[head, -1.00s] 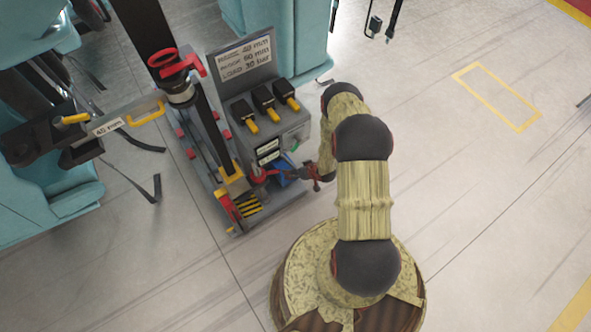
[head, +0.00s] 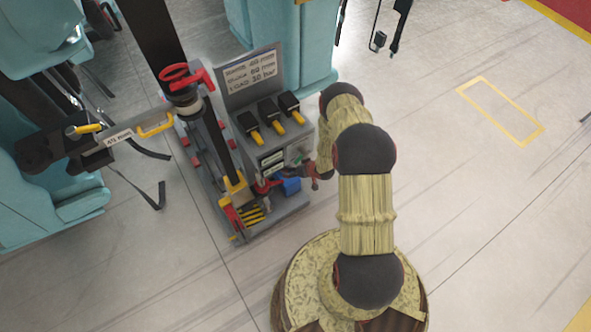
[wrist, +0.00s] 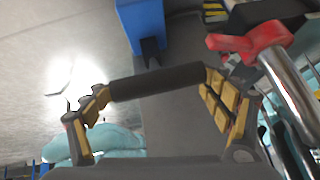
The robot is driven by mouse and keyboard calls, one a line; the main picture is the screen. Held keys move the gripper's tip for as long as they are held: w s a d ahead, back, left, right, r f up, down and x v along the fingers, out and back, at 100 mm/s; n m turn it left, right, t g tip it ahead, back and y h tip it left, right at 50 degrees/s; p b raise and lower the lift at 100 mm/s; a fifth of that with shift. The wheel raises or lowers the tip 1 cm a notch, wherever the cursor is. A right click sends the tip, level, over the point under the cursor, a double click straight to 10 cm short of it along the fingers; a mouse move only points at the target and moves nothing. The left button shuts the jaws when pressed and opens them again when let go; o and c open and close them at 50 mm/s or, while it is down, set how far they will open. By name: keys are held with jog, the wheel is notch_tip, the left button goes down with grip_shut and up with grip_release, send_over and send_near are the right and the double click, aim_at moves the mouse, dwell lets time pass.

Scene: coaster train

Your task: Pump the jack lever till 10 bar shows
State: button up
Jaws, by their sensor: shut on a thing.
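The jack unit stands left of my arm in the head view, with a grey base (head: 285,212) and a blue block (head: 290,186). My gripper (wrist: 155,84) is shut on a dark round bar (wrist: 170,82), which looks like the jack lever's grip. In the head view my gripper is small and partly hidden by my wrist, beside the blue block. The wrist view also shows the blue block (wrist: 143,28) above the bar, and a red part (wrist: 250,40) beside a chrome rod (wrist: 292,100). Small displays (head: 272,160) on the unit are too small to read.
A sign (head: 252,74) reads 30 bar for load. Three black-and-yellow switches (head: 269,118) sit below it. A dark column with a red ring (head: 187,77) and a labelled arm (head: 115,137) stand left.

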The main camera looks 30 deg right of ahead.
jog(key=shift+w+r, duration=0.15)
jog(key=shift+w, duration=0.2)
jog(key=o, duration=1.7)
jog(key=shift+s, duration=0.2)
jog(key=shift+o, duration=0.2)
jog(key=v, duration=1.1)
jog(key=shift+s+r, duration=0.2)
jog(key=shift+s, duration=0.15)
jog(key=shift+d, duration=0.1)
jog(key=shift+c, duration=0.3)
